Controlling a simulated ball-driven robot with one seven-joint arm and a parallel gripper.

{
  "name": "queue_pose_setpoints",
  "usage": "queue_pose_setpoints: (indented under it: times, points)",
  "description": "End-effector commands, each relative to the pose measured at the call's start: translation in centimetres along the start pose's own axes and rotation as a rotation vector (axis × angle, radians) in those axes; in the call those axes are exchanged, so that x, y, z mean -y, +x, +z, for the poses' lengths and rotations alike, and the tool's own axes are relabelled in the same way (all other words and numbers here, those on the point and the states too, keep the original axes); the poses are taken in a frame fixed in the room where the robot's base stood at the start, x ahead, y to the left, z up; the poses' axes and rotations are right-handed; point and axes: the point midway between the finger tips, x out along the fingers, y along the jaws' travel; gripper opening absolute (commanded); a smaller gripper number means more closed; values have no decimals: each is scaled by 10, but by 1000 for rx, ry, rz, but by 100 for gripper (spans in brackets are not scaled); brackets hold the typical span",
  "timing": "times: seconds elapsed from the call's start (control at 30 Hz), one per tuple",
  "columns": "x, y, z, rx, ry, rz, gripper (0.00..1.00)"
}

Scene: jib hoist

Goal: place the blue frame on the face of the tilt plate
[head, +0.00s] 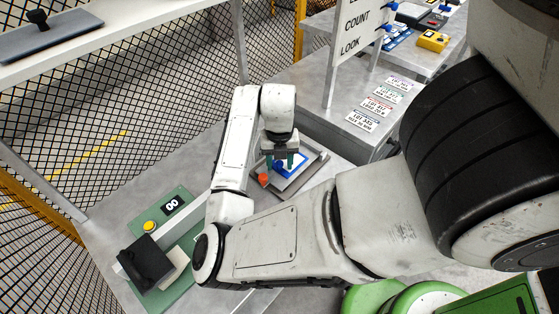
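The blue frame (295,167) lies in a grey tray (312,177) on the metal table. My gripper (281,163) points down over the tray, its two teal fingertips apart on the near side of the frame. Whether they touch the frame cannot be told, and they hide part of it. A dark tilted block (146,262) stands on a green base at the lower left, with a pale piece beside it. It may be the tilt plate, but its face is not clear from here.
An orange piece (263,180) sits at the tray's left. A yellow button (150,226) and a counter reading 00 (171,205) are on the green base. A sign board (356,40) and printed labels (377,106) stand behind right. Mesh fencing (160,110) closes the left.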

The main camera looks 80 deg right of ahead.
Motion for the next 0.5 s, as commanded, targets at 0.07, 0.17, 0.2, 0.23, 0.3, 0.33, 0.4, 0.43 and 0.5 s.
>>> queue_pose_setpoints:
  times: [0.07, 0.17, 0.2, 0.23, 0.3, 0.33, 0.4, 0.43, 0.5]
  points:
    - [0, 0, 0, 0, 0, 0, 47]
    - [0, 0, 0, 0, 0, 0, 47]
    - [0, -1, 0, 0, 0, 0, 47]
    - [0, -3, 0, 0, 0, 0, 47]
    - [0, -7, 0, 0, 0, 0, 47]
    - [0, -9, 0, 1, 1, 1, 47]
    - [-1, -19, 1, 3, 1, 2, 47]
    - [0, -25, 1, 3, 2, 2, 47]
    - [0, -39, 1, 4, 3, 4, 47]
